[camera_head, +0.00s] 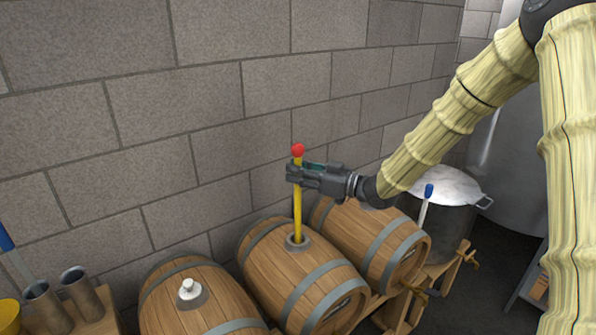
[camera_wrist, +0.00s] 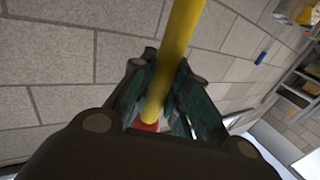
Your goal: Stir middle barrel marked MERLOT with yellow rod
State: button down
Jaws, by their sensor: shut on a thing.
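The yellow rod (camera_head: 297,212) with a red knob on top stands nearly upright, its lower end inside the bung hole (camera_head: 297,242) of the middle barrel (camera_head: 290,275). Its submerged end is hidden. My gripper (camera_head: 294,174) is shut on the rod just below the red knob. In the wrist view the rod (camera_wrist: 177,55) runs up between the fingers of my gripper (camera_wrist: 160,85), with a bit of red at its end. No MERLOT marking is readable on the barrel.
A barrel with a white bung (camera_head: 189,290) lies at left, another barrel (camera_head: 372,238) at right. Metal tubes (camera_head: 80,290) stand at lower left. A steel pot (camera_head: 440,205) with a blue-handled tool (camera_head: 427,195) is at right. The block wall (camera_head: 220,110) is close behind.

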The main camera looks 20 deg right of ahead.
aim_at(298, 186)
jog(key=shift+f+b, duration=1.1)
jog(key=shift+f, duration=1)
